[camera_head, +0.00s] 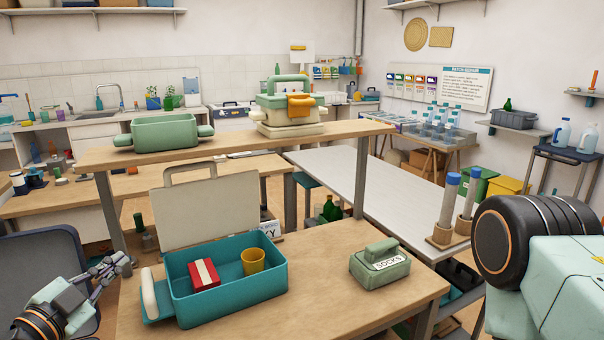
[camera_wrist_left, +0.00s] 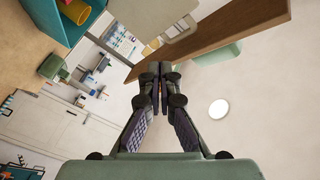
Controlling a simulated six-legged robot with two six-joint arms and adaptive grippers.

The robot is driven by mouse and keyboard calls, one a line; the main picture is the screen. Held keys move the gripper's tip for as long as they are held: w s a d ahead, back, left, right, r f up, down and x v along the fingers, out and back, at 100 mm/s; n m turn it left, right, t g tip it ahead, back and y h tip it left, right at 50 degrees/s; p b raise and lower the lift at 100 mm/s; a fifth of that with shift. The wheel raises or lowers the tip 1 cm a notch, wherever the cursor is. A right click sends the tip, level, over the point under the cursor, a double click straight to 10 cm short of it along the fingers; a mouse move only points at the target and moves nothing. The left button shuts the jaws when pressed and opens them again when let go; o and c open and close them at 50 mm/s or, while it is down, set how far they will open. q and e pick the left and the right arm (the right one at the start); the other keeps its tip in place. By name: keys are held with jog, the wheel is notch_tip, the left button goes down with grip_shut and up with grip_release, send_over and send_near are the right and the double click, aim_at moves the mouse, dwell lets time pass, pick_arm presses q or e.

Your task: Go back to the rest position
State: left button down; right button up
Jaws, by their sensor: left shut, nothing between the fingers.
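My left gripper (camera_head: 118,268) is at the left side of the head view, in the air beside the front wooden table (camera_head: 330,255). In the left wrist view its fingers (camera_wrist_left: 157,76) are together with nothing between them. It is left of the open teal box (camera_head: 235,298) and apart from it. My right gripper is out of view; only part of my right arm shows at the right edge.
The teal box holds a red box (camera_head: 204,274) and a yellow cup (camera_head: 253,261). A green box labelled SOCKS (camera_head: 380,264) stands to its right. A raised wooden shelf (camera_head: 220,146) carries a green bin (camera_head: 165,131). A dark chair-like panel (camera_head: 40,262) is near the left arm.

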pick_arm(q)
jog(key=s+d+f+n+g, duration=0.3)
jog(key=f+n, duration=0.1)
jog(key=f, duration=0.2)
jog(key=s+d+f+n+g+y+b, duration=0.1)
jog(key=s+d+f+n+g, duration=0.1)
jog(key=s+f+n+g, duration=0.3)
jog(key=s+d+f+n+g, duration=0.1)
jog(key=s+d+f+n, duration=0.15)
jog(key=f, duration=0.55)
jog(key=s+d+f+g+y, duration=0.1)
jog(key=s+f+g, duration=0.2)
jog(key=s, duration=0.5)
jog(key=s+d+f+g+y+b, duration=0.1)
jog(key=s+f+g, duration=0.1)
jog(key=s+f, duration=0.4)
jog(key=s+d+f+g, duration=0.1)
jog(key=s+f+g, duration=0.2)
jog(key=s, duration=0.7)
notch_tip(320, 180, down, 2)
jog(key=shift+s+d+f+n+g+y, duration=0.2)
jog(key=shift+s+n+g+y, duration=0.1)
jog(key=shift+n+y, duration=0.1)
